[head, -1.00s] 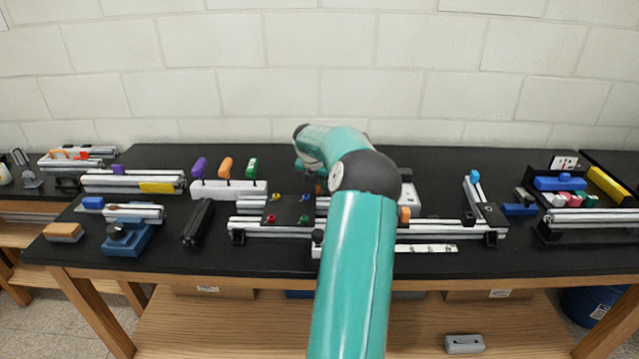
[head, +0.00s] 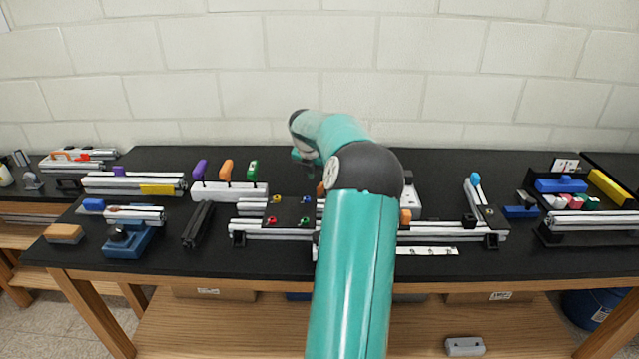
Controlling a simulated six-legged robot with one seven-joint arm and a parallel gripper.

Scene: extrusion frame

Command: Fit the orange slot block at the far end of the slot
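A small orange block (head: 405,216) shows in the head view just right of my arm, by the aluminium extrusion frame (head: 440,235). Its lower part meets the rail, but I cannot tell whether it sits in a slot. Another small orange patch (head: 320,189) shows at the left edge of my arm's elbow, mostly hidden; I cannot tell what it is. My arm reaches over the middle of the frame and hides part of its rails. My gripper's fingers are hidden behind the arm, so what they hold does not show.
A dark plate with coloured knobs (head: 290,213) lies on the frame's left part. A white rack with purple, orange and green handles (head: 229,190) stands behind it at left. A black extrusion bar (head: 197,224) lies left of the frame. A bin of coloured blocks (head: 548,222) is at right.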

